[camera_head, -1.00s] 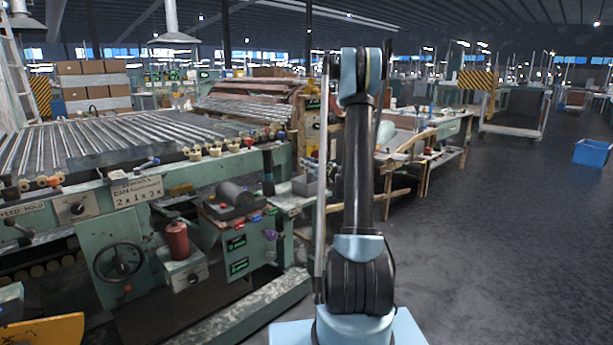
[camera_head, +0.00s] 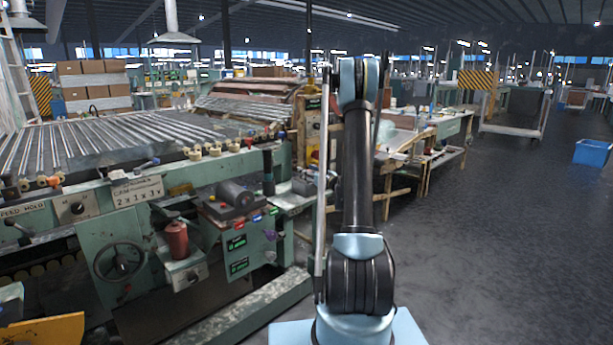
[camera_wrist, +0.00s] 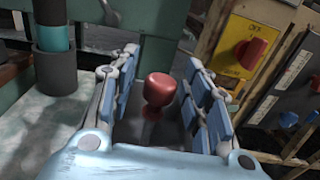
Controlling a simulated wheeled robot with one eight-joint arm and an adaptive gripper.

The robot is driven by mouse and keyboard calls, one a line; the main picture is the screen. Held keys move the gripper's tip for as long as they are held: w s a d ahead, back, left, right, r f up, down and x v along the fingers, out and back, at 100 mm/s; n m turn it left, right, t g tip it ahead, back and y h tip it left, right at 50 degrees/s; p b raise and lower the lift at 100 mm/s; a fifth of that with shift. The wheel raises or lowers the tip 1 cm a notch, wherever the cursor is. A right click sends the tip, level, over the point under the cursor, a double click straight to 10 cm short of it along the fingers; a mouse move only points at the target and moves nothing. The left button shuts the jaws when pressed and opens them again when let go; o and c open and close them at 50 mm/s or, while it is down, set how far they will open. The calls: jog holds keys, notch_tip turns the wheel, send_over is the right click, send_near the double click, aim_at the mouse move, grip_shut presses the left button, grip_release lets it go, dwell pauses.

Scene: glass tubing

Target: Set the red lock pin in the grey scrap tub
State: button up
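The red lock pin (camera_wrist: 159,90) shows in the wrist view, with a rounded red head above a narrower part. My gripper (camera_wrist: 163,82) is open, with one blue-padded finger on each side of the pin and a visible gap on both sides. The lower end of the pin is in shadow, so I cannot tell what it sits in. In the head view my gripper and the pin do not show clearly.
In the wrist view a dark upright cylinder (camera_wrist: 55,72) with a teal band stands left of my fingers. A yellow plate with a red switch (camera_wrist: 252,50) is at the right. The roller machine (camera_head: 130,140) fills the left; open floor (camera_head: 500,230) lies right.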

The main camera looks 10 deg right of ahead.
jog(key=shift+r, duration=0.1)
jog(key=v, duration=1.2)
jog(key=s+a+r+n+g+h, duration=0.1)
jog(key=s+a+n+g, duration=0.3)
jog(key=s+a+n, duration=0.5)
jog(key=s+a+r+n+g+h, duration=0.1)
jog(key=s+a+r+n+g, duration=0.1)
jog(key=s+a+n+g, duration=0.65)
jog(key=s+d+f+n+h, duration=0.2)
jog(key=s+d+n, duration=0.1)
jog(key=s, duration=0.7)
jog(key=s+d+f+n+h, duration=0.2)
jog(key=s+d+n, duration=0.2)
jog(key=s, duration=0.5)
jog(key=s+d+f+n+h, duration=0.3)
jog(key=s+d+n, duration=0.1)
jog(key=s, duration=0.6)
jog(key=shift+s+n+g, duration=0.3)
jog(key=shift+n+g, duration=0.05)
jog(key=shift+n, duration=0.4)
